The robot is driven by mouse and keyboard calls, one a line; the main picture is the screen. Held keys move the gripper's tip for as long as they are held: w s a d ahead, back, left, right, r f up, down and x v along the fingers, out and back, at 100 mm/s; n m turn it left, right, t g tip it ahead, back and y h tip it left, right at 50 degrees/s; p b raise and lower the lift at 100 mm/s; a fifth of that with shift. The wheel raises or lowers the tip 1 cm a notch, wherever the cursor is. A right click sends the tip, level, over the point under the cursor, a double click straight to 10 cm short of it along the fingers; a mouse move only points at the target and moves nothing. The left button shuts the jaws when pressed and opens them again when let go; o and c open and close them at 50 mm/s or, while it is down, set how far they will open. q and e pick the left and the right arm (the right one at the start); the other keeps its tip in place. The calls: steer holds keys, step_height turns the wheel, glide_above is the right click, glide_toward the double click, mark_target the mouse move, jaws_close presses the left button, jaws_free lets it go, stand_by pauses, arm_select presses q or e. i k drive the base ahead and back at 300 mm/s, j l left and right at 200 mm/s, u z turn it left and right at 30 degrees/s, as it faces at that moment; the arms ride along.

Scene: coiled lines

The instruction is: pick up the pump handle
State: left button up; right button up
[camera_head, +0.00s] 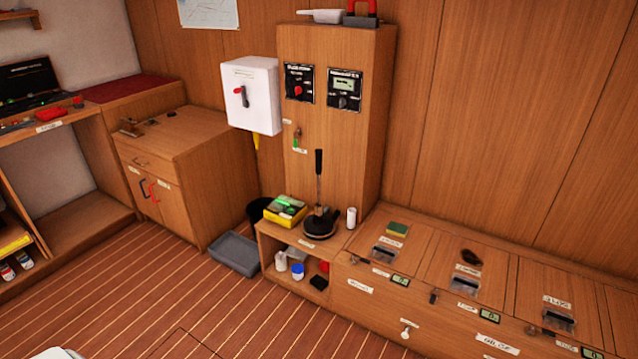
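What looks like the pump handle (319,163) is a thin upright lever with a black grip. It stands on a round black pump base (319,224) on top of the low wooden shelf unit, in front of the tall wooden cabinet. Its lower end meets the base, and I cannot tell how it is fixed there. Neither of my grippers is in view, and nothing is touching the handle.
A yellow box (285,212) with green contents is left of the pump base, and a small white cylinder (351,217) is right of it. A grey tray (235,252) lies on the floor. The bench (440,255) with labelled lids extends right. The wooden floor (190,295) in front is clear.

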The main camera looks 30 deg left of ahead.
mark_target(318, 153)
steer(key=i+l+u, duration=0.15)
steer(key=i, duration=0.55)
steer(key=i+l+u, duration=0.15)
steer(key=i, duration=0.55)
